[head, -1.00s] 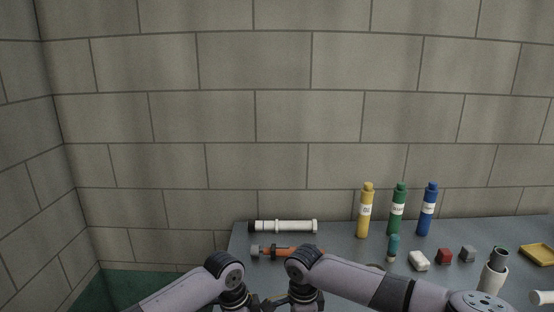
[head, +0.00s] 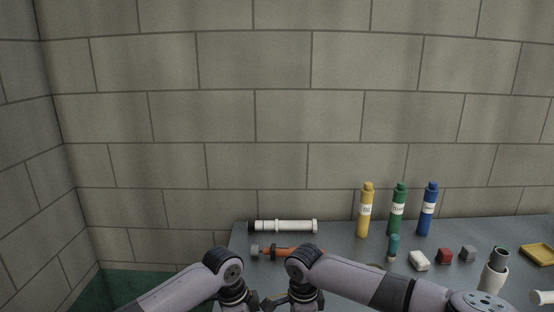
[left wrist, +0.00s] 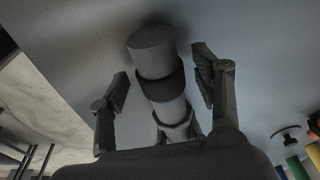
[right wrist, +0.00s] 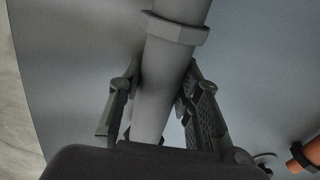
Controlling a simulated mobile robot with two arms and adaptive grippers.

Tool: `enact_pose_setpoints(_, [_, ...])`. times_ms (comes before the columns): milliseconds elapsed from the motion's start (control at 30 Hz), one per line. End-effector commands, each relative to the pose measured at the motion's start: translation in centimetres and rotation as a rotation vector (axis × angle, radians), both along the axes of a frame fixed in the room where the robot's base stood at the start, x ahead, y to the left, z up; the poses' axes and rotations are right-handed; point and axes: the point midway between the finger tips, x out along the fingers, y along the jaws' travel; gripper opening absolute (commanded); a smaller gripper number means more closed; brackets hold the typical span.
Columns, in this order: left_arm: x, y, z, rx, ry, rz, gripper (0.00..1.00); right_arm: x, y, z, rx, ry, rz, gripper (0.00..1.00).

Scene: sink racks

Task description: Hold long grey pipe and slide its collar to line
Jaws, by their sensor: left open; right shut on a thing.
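The long grey pipe (left wrist: 152,45) shows in the left wrist view with a dark band (left wrist: 160,87) near its end and a ring-shaped collar (left wrist: 177,124) farther along. My left gripper (left wrist: 161,72) is open, with one finger on each side of the pipe near the dark band. In the right wrist view the pipe (right wrist: 168,65) runs between the fingers of my right gripper (right wrist: 157,88), which is shut on it. The collar also shows there, beyond the fingertips (right wrist: 175,28). In the head view the arms and lower edge hide the grasp.
A white pipe (head: 290,226) and an orange pipe (head: 278,252) lie on the grey table (head: 340,238) behind my arms. Yellow (head: 364,212), green (head: 397,212) and blue (head: 427,212) bottles stand to the right. Small blocks and an upright pipe piece (head: 493,274) are farther right.

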Motion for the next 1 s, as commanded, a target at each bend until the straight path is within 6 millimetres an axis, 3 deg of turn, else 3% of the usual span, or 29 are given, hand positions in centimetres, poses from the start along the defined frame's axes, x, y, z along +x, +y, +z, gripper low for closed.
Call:
enact_pose_setpoints(500, [0.1,-0.4,5.4,-0.008,-0.006,-0.004,0.59,-0.2,0.1,-0.2,-0.002,0.004,0.003,0.07])
enact_pose_setpoints(833, [0.1,-0.2,5.8,-0.006,-0.004,-0.001,0.59,-0.1,0.0,-0.2,-0.002,0.003,0.001,0.07])
enact_pose_setpoints(867, [0.1,-0.2,5.8,-0.006,-0.004,-0.001,0.59,-0.1,0.0,-0.2,-0.002,0.002,0.001,0.33])
enact_pose_setpoints(1000, [0.0,-0.2,5.8,-0.005,-0.003,-0.002,0.59,-0.1,0.0,-0.1,-0.002,0.002,0.001,0.42])
